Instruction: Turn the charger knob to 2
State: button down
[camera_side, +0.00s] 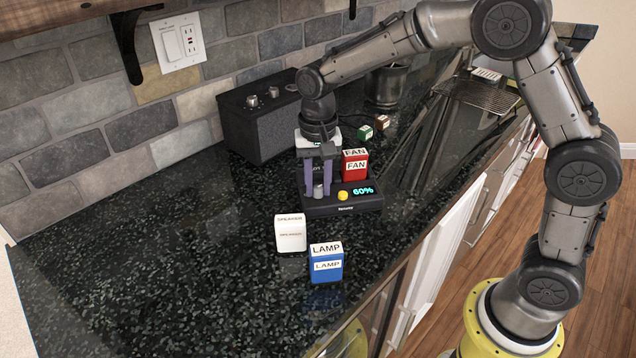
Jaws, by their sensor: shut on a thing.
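The charger (346,208) is a black box on the dark speckled counter, with a lit display reading 60% and a yellow button (343,195). A grey knob (318,190) stands on its left part. My gripper (321,188) points straight down over the charger, its purple fingers shut around the knob. The knob's marks and its setting are hidden or too small to read. A red block labelled FAN (355,166) stands upright at the back right of the charger, close beside my gripper. Part of the charger's back is hidden behind my gripper.
A white SPEAKER block (290,234) and a blue LAMP block (326,264) stand in front of the charger. A black speaker box (262,115) is behind left. Small green (365,132) and brown (382,122) blocks, a dark pot (387,87) and a wire rack (478,93) lie farther back. The left counter is clear.

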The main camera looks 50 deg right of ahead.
aim_at(318, 187)
jog(key=shift+r, duration=0.1)
jog(key=c, duration=0.7)
grip_release()
jog(key=shift+o, duration=0.2)
notch_tip(318, 187, up, 14)
